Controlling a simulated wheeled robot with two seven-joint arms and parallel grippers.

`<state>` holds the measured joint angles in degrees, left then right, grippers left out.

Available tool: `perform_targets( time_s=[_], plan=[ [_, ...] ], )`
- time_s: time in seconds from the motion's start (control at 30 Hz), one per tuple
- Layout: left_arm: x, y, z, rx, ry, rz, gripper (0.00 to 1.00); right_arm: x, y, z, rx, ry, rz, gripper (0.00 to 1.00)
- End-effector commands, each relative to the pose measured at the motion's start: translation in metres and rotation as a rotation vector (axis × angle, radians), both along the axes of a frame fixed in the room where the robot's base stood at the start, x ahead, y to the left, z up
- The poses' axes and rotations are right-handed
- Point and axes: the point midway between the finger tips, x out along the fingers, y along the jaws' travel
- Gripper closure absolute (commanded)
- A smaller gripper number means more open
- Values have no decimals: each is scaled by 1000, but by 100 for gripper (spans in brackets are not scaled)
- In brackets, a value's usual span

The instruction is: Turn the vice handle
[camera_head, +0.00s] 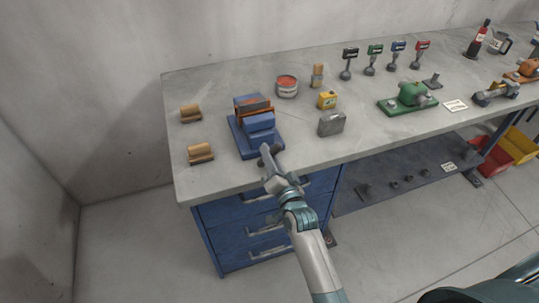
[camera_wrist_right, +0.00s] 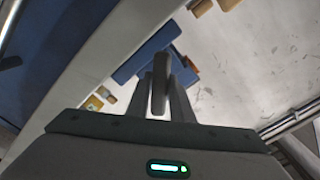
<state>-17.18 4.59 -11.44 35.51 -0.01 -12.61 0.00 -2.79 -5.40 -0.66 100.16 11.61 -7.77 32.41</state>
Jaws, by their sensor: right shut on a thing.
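A blue vice (camera_head: 258,123) with orange jaw parts stands near the front left of the grey bench. Its dark handle (camera_head: 262,160) sticks out at the vice's front, by the bench edge, and is mostly hidden by my gripper. My right gripper (camera_head: 268,156) reaches in from below, its fingers at the handle and shut on it. In the right wrist view, a grey bar-shaped handle (camera_wrist_right: 160,84) stands between the fingers, with the blue vice (camera_wrist_right: 148,54) behind it. My left gripper is not in view.
Two wooden-topped blocks (camera_head: 201,153) lie left of the vice on the bench (camera_head: 300,146). A red-topped can (camera_head: 287,87), a yellow box (camera_head: 327,100) and a grey block (camera_head: 331,123) stand to its right. Blue drawers (camera_head: 262,228) are below.

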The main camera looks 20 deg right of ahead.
Motion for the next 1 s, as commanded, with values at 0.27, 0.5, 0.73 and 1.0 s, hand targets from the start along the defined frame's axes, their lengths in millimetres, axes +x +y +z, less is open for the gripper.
perform_targets(
  time_s=[0.27,0.5,0.73,1.0],
  plan=[
    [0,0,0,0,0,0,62,0,0,0,17,1,-1,100],
    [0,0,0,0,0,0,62,0,0,0,16,0,-1,63],
    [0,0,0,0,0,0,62,0,0,0,14,0,-1,62],
    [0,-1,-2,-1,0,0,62,-7,0,-1,13,0,0,62]
  ],
)
